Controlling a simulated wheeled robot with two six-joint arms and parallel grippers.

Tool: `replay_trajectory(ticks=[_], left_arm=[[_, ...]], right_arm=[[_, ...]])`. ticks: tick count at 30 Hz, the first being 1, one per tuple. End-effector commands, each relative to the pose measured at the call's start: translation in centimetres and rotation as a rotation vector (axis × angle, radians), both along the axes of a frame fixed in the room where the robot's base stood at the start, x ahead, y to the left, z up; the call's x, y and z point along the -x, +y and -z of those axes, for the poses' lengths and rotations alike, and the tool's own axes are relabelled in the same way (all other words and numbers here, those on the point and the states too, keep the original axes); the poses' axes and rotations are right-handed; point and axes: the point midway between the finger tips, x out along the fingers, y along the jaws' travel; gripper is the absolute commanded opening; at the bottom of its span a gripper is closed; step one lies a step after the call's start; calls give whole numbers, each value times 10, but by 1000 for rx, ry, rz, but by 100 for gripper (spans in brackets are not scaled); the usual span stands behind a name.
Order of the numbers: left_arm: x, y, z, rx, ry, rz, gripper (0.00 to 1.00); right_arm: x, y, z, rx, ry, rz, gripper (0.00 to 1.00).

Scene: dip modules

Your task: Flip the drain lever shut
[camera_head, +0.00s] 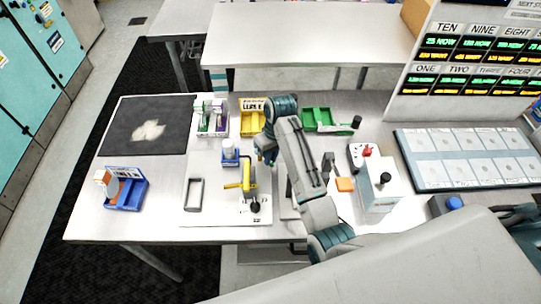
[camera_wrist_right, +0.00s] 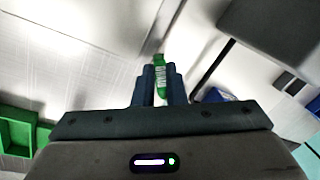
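A yellow lever-like bar (camera_head: 247,175) stands on a white plate (camera_head: 215,213) on the table. A small black knob (camera_head: 255,206) is on the same plate, just in front of it. I cannot tell for sure which of these is the drain lever. My right gripper (camera_head: 266,157) points down just behind and to the right of the yellow bar; its fingertips are hard to make out in the head view. In the right wrist view, its two blue fingers (camera_wrist_right: 161,84) are close on either side of a small green labelled piece (camera_wrist_right: 160,62). My left gripper is not in view.
A blue holder (camera_head: 229,153) stands behind the yellow bar. Yellow (camera_head: 247,121) and green (camera_head: 318,117) bins sit at the back. A grey box with a black knob (camera_head: 379,195) stands right. A blue tray (camera_head: 127,196) and dark mat (camera_head: 120,138) lie left.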

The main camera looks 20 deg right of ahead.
Motion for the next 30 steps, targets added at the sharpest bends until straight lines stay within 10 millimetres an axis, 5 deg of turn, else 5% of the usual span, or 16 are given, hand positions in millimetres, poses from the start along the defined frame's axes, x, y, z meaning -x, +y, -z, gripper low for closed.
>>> replay_trajectory(ticks=[26, 27, 30], left_arm=[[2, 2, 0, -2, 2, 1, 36], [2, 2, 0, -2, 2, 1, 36], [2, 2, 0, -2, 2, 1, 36]], right_arm=[[6, 9, -1, 0, 2, 242, 0], [6, 9, -1, 0, 2, 241, 18], [6, 9, -1, 0, 2, 241, 33]])
